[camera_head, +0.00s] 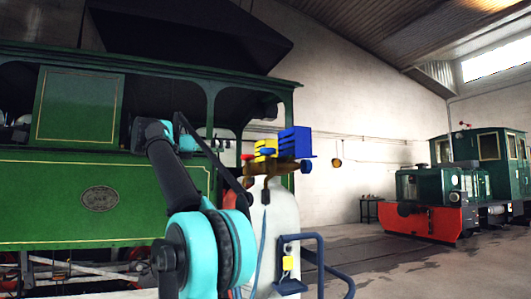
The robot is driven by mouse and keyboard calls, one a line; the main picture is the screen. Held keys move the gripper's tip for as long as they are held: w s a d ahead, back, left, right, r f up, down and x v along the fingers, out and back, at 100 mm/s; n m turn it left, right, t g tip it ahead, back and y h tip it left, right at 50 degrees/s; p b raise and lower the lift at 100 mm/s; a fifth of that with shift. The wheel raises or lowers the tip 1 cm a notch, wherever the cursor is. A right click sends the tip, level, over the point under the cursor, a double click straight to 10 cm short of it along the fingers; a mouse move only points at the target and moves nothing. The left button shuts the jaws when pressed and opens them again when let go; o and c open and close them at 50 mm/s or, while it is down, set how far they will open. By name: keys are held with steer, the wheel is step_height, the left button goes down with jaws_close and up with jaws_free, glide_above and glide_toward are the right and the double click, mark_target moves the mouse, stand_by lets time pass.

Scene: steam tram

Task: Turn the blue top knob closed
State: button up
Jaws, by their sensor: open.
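A pale gas cylinder (280,230) stands upright at the centre, partly behind my arm. On its top is a brown-gold valve fitting (262,169). A small blue knob (268,152) sits at the upper part of the fitting, and another dark blue knob (305,166) sticks out at the right. Which one is the top knob is hard to tell at this size. A red knob (247,157) is at the left. My arm's dark and teal links rise left of the cylinder. I cannot make out my gripper; its end seems hidden behind my arm.
Yellow (264,144) and blue (297,142) blocky pieces sit around the fitting. A dark blue trolley frame (319,262) with a yellow tag stands in front of the cylinder. A green tram (140,185) fills the left. A green-and-red locomotive (433,220) is far right. Floor between is open.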

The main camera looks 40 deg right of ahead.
mark_target(263, 151)
steer(key=d, duration=0.5)
steer(key=s+d, duration=0.1)
steer(key=d, duration=0.9)
steer(key=shift+s+d+f, duration=0.1)
steer(key=shift+s+d, duration=0.05)
steer(key=shift+d, duration=0.2)
steer(key=c, duration=1.2)
